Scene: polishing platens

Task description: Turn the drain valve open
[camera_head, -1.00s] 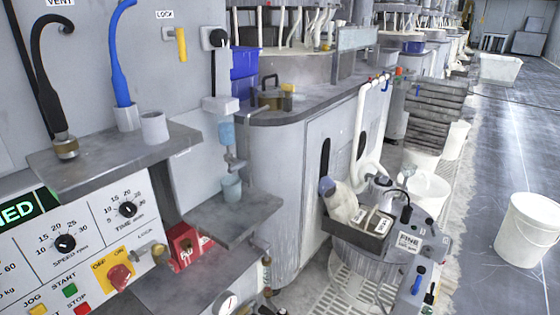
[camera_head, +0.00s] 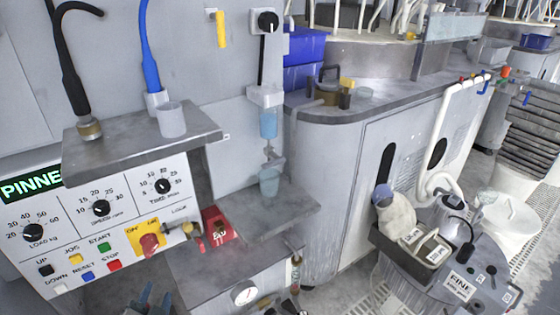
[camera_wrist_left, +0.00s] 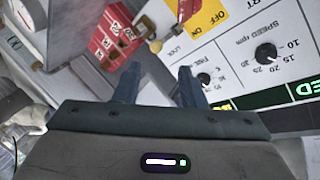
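In the head view, the two bluish fingertips of my left gripper (camera_head: 155,298) show at the bottom edge, below the control panel. In the left wrist view, my left gripper (camera_wrist_left: 157,88) is open, its two fingers apart with nothing between them. Small pipe fittings (camera_head: 295,264) hang below the right end of the grey shelf, near a round gauge (camera_head: 245,293), well to the right of my gripper. I cannot tell which fitting is the drain valve, and no label for it is readable. My right gripper is not in view.
The control panel (camera_head: 60,215) has knobs, coloured buttons and a red switch (camera_head: 149,243). A red lock box (camera_head: 218,228) stands beside it. The grey shelf (camera_head: 285,212) juts out at the centre. A dark tray (camera_head: 400,250) with bottles sits on a cart at right.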

